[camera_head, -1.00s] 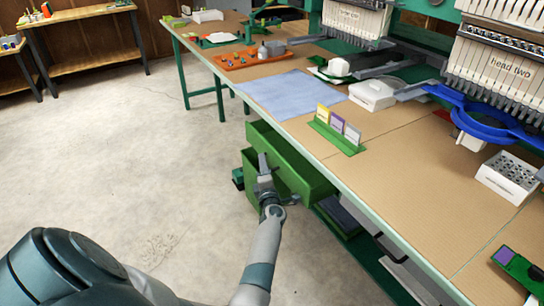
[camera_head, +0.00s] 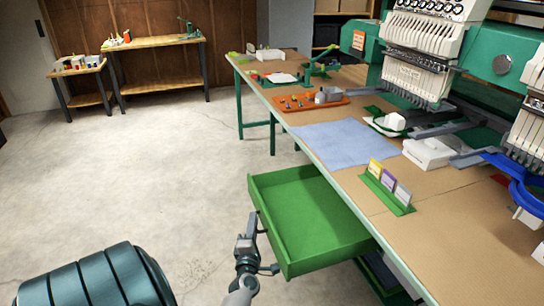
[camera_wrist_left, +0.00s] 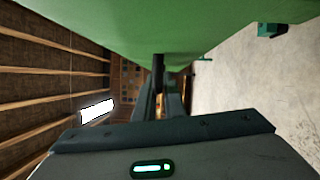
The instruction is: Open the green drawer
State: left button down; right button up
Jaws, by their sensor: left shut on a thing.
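The green drawer (camera_head: 308,222) is pulled far out from under the table in the head view, and its empty inside shows. My left gripper (camera_head: 254,224) is at the drawer's front panel, shut on the drawer handle, which is mostly hidden by the fingers in the head view. In the left wrist view the drawer's green front (camera_wrist_left: 130,25) fills the top, with a dark handle post (camera_wrist_left: 158,62) reaching down from it near the fingers. My right gripper is not in view.
The long table (camera_head: 335,178) has a blue cloth (camera_head: 343,144), a green card holder (camera_head: 388,193) and an orange tray (camera_head: 310,103). Embroidery machines (camera_head: 420,60) stand along its back. The concrete floor (camera_head: 150,170) left of the drawer is clear.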

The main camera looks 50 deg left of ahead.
pick_arm(q)
jog(key=shift+s+a, duration=0.2)
jog(key=shift+s, duration=0.3)
jog(key=shift+s+a, duration=0.2)
jog(key=shift+s, duration=0.3)
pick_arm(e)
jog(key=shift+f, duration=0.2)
pick_arm(q)
jog(key=c, duration=1.8)
grip_release()
jog(key=shift+c, duration=0.2)
jog(key=v, duration=1.7)
jog(key=shift+d+f, duration=0.15)
jog(key=shift+d, duration=0.05)
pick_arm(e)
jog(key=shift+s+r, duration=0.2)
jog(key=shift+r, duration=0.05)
